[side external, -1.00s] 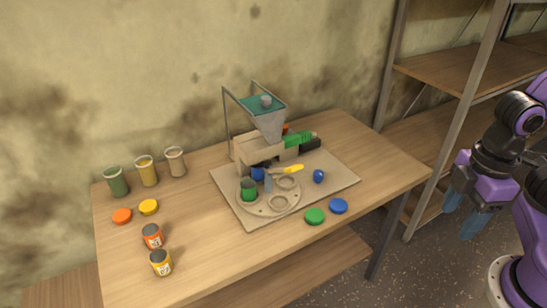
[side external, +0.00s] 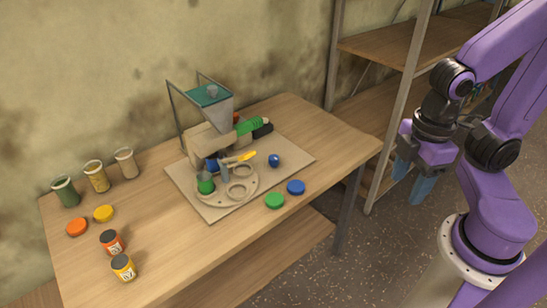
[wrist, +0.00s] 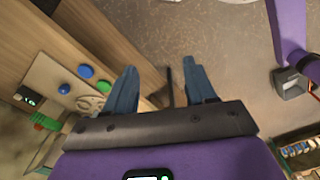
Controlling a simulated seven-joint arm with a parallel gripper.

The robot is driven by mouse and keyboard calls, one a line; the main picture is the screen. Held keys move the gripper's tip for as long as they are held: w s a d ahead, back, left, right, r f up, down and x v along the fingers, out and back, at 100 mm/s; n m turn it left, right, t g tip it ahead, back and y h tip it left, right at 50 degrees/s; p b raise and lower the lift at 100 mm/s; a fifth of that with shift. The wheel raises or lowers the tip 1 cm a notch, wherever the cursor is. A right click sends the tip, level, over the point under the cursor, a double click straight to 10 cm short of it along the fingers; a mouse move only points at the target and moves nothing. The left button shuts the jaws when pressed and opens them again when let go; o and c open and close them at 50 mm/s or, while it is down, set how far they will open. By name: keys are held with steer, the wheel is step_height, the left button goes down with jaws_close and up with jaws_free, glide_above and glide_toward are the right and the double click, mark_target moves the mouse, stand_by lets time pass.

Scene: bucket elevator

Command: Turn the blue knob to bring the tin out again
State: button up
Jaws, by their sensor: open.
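The blue knob (side external: 274,160) stands on the right part of the beige base board (side external: 292,158) on the table; it seems to show in the wrist view too (wrist: 104,86). A round turntable (side external: 225,198) with ring-shaped seats lies on the board. A green tin (side external: 205,184) sits at its left side. Something blue (side external: 211,165) is partly hidden behind it, under the machine's hopper (side external: 211,112). My gripper (side external: 412,186) is open and empty, off the table's right end, well apart from the knob.
Green (side external: 274,200) and blue (side external: 296,187) lids lie at the board's front edge. Three cups (side external: 95,177), orange and yellow lids and two labelled tins (side external: 124,267) stand on the left. A metal shelf (side external: 400,100) rises behind my arm.

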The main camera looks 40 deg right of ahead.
steer(key=shift+o, duration=0.7)
steer(key=w+a+n+t+h, duration=0.1)
steer(key=w+a+n, duration=0.15)
steer(key=w, duration=0.75)
steer(key=w+a+n+h, duration=0.15)
steer(key=w+a, duration=0.25)
steer(key=w, duration=0.6)
steer(key=n+h, duration=0.2)
steer(key=n, duration=0.5)
glide_above(274, 157)
steer(key=s+a, duration=0.3)
steer(key=a, duration=0.3)
step_height(274, 157, down, 8)
steer(key=shift+t, duration=0.4)
steer(key=x, duration=1.6)
steer(key=shift+w+f, duration=0.1)
steer(key=shift+f, duration=0.25)
steer(key=c, duration=1)
